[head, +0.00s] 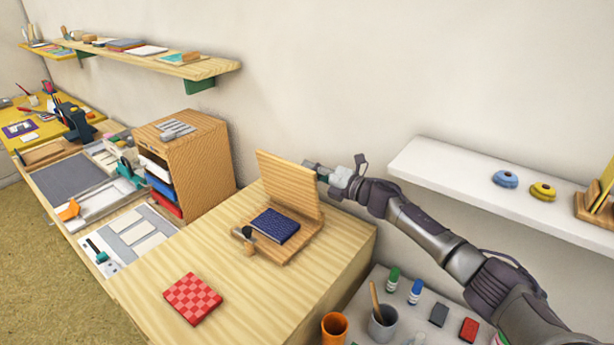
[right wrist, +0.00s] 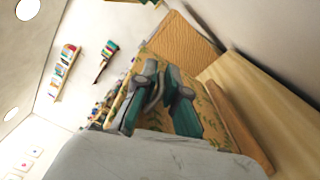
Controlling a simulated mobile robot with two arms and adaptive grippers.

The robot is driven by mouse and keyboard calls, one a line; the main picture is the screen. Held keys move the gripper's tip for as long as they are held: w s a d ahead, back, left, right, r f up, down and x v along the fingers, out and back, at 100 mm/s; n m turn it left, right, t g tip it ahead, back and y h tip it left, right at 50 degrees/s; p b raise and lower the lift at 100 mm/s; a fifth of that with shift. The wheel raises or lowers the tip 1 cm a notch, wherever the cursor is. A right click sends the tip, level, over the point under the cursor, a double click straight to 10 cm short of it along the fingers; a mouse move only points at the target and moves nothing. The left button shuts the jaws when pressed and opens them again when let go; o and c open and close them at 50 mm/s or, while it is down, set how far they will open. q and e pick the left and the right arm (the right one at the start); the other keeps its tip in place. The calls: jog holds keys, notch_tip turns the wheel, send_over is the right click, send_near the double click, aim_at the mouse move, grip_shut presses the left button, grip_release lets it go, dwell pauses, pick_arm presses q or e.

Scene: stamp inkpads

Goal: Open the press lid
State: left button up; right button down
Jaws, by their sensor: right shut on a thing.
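The wooden press lid (head: 285,185) stands raised, roughly upright, at the back of the press base (head: 303,240) on the light wood table. A dark blue patterned book (head: 275,226) lies on the base in front of the lid. My left gripper is not in view.
A red checked book (head: 191,299) lies on the front of the table (head: 235,300). A wooden organiser (head: 205,160) stands left of the press. A low grey surface with cups (head: 383,322) and bottles is at the right, below a white wall shelf (head: 480,195).

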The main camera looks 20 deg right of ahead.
jog(key=shift+w+d, duration=0.2)
jog(key=shift+d, duration=0.15)
jog(key=shift+f, duration=0.1)
jog(key=c, duration=1.3)
grip_release()
jog(key=shift+f, duration=0.1)
jog(key=v, duration=1.2)
jog(key=shift+f, duration=0.1)
